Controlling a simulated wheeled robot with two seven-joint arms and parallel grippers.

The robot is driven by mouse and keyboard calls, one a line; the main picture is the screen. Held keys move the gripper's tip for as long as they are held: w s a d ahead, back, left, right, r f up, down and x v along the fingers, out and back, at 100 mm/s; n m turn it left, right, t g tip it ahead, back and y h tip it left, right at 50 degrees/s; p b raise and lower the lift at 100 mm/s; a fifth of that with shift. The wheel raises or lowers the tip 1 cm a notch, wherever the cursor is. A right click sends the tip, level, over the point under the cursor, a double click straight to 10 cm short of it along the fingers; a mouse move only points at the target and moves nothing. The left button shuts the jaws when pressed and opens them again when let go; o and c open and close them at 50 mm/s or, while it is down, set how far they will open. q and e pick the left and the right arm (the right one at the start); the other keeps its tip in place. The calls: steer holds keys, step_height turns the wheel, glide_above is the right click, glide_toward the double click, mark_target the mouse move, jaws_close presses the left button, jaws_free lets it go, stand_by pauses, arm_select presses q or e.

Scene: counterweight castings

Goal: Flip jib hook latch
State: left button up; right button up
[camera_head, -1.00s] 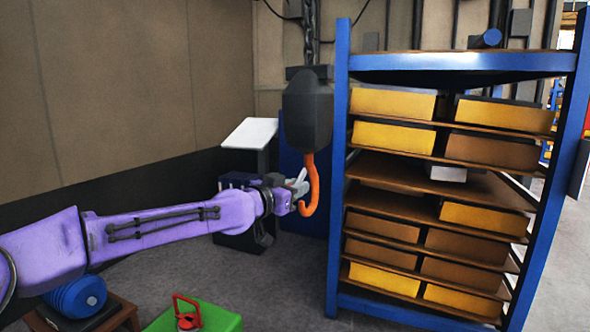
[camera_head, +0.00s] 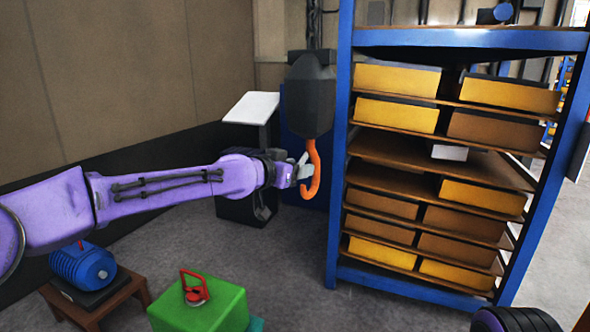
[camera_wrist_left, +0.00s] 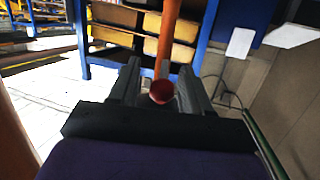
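The orange jib hook (camera_head: 313,180) hangs below a dark block (camera_head: 310,95) on a chain. My left gripper (camera_head: 303,172) is at the hook's open side, with its light fingertips close to the hook. In the left wrist view, the gripper's fingers (camera_wrist_left: 161,82) stand apart, with a round red end (camera_wrist_left: 161,92) between them. The orange hook shaft (camera_wrist_left: 167,40) rises behind it. I cannot tell whether the fingers touch it. The latch itself cannot be made out clearly. My right gripper is not in view.
A blue shelf rack (camera_head: 338,190) with yellow and brown boxes stands close right of the hook. A grey stand with a tilted panel (camera_head: 251,108) is behind my left gripper. A green block (camera_head: 205,312) with a red shackle-like piece (camera_head: 195,291) and a blue motor (camera_head: 84,267) are lower left.

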arm_select(q)
steer(key=shift+s, duration=0.15)
steer(key=shift+s+a+f+b, duration=0.1)
steer(key=shift+s+a+b, duration=0.05)
steer(key=shift+b, duration=0.15)
steer(key=b+v, duration=0.5)
steer(key=v, duration=0.5)
